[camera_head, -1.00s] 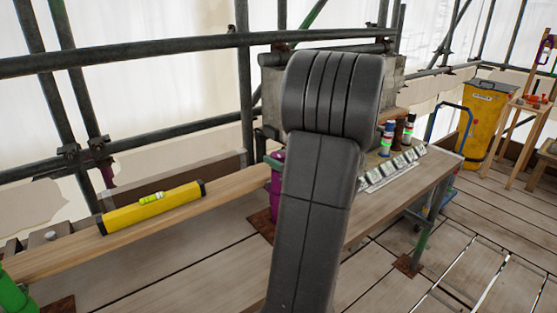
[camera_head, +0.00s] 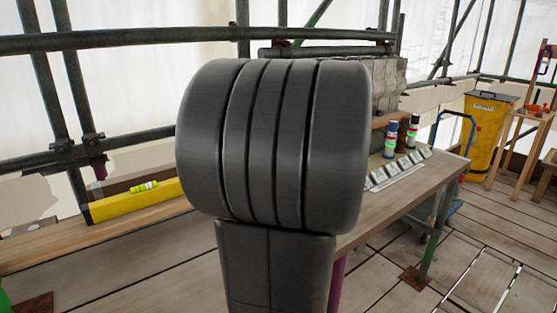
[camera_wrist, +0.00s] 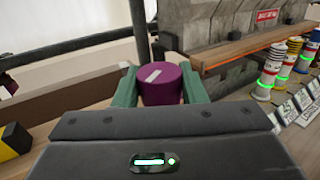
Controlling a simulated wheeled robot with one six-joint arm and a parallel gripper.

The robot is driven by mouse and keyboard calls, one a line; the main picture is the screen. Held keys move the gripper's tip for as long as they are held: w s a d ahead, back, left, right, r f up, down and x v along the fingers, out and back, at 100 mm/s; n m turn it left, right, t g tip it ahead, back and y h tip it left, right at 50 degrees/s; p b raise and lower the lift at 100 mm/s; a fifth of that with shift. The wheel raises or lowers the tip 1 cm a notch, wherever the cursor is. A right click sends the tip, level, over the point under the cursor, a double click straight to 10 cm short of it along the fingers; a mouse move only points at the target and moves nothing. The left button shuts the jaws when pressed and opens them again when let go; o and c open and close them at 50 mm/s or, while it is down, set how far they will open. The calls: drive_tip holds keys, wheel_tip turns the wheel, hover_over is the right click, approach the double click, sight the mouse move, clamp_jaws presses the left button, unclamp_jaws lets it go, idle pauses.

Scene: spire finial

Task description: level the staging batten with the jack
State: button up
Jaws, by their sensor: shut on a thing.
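The wooden staging batten (camera_head: 50,246) runs along the left of the head view. A yellow spirit level (camera_head: 135,203) with a green vial lies on it, its right end hidden behind my arm. I cannot read the bubble. In the wrist view, the purple jack top (camera_wrist: 161,86) with a white mark sits between the green fingers of my gripper (camera_wrist: 158,84), which are shut on its sides. The level's black-capped end (camera_wrist: 14,140) shows at the lower left there. In the head view my arm hides the gripper and the jack's top; a purple strip (camera_head: 337,285) shows below.
Dark scaffold tubes (camera_head: 120,40) cross behind the batten. A yellow bin (camera_head: 490,125) stands farther right. The plank floor at lower right is mostly clear.

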drive_tip(key=shift+w+a+f+m+h+b, duration=0.15)
drive_tip(key=shift+m+h+b, duration=1.15)
drive_tip(key=shift+b, duration=3.2)
drive_tip(key=shift+f+m+h+b, duration=0.15)
drive_tip(key=shift+m+h+b, duration=0.45)
drive_tip(key=shift+h+b, duration=2.6)
drive_tip(key=m+g+b, duration=0.1)
drive_tip(key=b, duration=0.5)
drive_tip(key=shift+m, duration=0.4)
